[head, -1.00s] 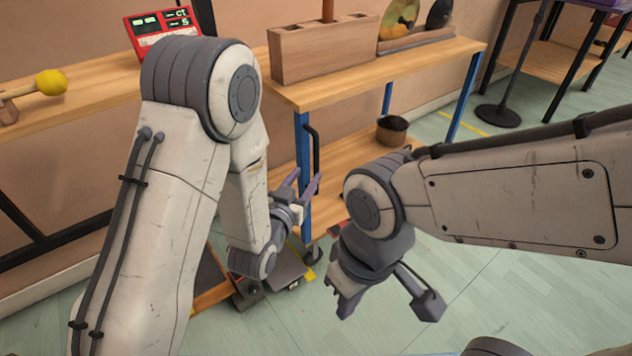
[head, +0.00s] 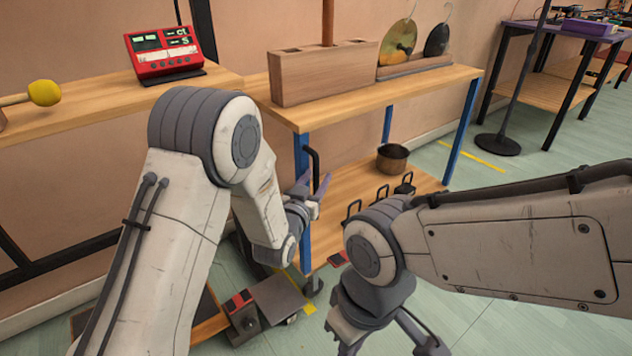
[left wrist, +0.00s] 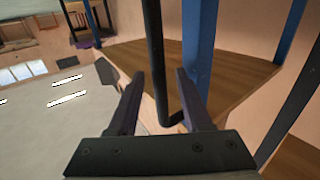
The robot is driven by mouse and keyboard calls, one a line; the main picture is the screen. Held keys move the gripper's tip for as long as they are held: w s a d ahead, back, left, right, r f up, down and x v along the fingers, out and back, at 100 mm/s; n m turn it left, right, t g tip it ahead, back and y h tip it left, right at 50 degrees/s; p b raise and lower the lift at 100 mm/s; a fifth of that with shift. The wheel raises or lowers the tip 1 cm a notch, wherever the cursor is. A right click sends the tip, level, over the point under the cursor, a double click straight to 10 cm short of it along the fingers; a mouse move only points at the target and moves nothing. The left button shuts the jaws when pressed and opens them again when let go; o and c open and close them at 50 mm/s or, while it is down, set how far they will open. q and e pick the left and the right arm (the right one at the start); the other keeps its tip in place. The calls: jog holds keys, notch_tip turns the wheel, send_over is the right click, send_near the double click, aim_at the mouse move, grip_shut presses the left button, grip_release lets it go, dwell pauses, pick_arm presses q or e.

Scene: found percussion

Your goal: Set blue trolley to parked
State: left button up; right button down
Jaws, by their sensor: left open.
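The blue trolley has blue legs (head: 304,235), a wooden top (head: 330,108) and a lower wooden shelf (head: 352,195). Its upright black handle (head: 315,165) is beside the near left leg. My left gripper (head: 318,185) is open at the handle's lower part. In the left wrist view the handle (left wrist: 154,60) runs down between the fingers of my left gripper (left wrist: 158,88), which have not closed on it. Contact cannot be told. My right gripper (head: 388,340) is at the bottom edge of the head view, its fingertips cut off.
A wooden block (head: 325,75) and discs (head: 398,42) stand on the trolley top. A pot (head: 392,158) is on its shelf. A bench with a red device (head: 165,55) stands left. A stand base (head: 497,144) and yellow floor line (head: 487,162) are right.

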pick_arm(q)
jog(key=shift+c, duration=0.3)
grip_shut()
dwell(1.2)
